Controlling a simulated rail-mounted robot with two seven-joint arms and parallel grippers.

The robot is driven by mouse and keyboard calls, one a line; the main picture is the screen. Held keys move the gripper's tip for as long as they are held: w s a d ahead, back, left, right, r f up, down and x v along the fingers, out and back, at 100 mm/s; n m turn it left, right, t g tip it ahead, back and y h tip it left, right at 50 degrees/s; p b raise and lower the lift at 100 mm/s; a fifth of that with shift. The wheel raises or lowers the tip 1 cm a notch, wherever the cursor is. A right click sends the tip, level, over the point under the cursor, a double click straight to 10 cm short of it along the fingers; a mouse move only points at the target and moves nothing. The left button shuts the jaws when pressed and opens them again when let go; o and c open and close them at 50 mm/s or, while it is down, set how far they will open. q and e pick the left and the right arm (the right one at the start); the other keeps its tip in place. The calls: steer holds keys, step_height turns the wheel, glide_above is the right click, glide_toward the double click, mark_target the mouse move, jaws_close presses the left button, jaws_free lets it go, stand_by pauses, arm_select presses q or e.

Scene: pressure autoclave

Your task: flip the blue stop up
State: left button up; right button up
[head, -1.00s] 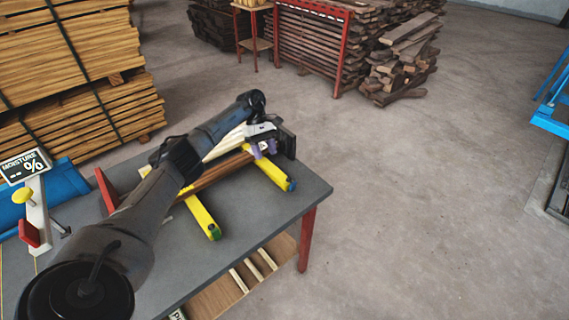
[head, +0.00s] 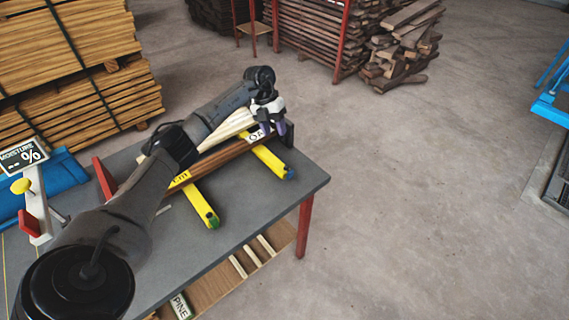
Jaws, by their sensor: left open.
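Two yellow bars lie on the grey table (head: 245,205). The right bar (head: 266,155) has a blue end piece (head: 289,173), which looks like the blue stop; whether it lies flat or is tilted is too small to tell. The left bar (head: 200,203) has a green end piece (head: 213,220). My left gripper (head: 273,127) is open, its purple fingertips pointing down above the far part of the right bar. It is apart from the blue end piece, which is nearer the table's right edge. My right gripper is out of view.
Brown boards (head: 222,158) and pale boards (head: 225,130) lie across the bars, partly behind my left arm. A moisture sign (head: 22,158) and a red-and-white fixture (head: 36,205) stand at the left. The table's front right is clear.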

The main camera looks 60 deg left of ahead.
mark_target(285, 167)
arm_select(q)
steer(key=d+f+n, duration=0.1)
steer(key=f+n, duration=0.3)
steer(key=d+f+n+b, duration=0.1)
steer(key=d+f+n, duration=0.1)
steer(key=f+n, duration=0.2)
steer(key=d+f+n+b, duration=0.1)
steer(key=d+f+n, duration=0.1)
steer(key=f+n, duration=0.2)
steer(key=shift+w+f, duration=0.4)
stand_by(0.3)
steer(key=shift+c, duration=0.3)
jaws_close()
steer(key=shift+a+f+h, duration=0.2)
steer(key=shift+a+h, duration=0.15)
steer(key=shift+h, duration=0.35)
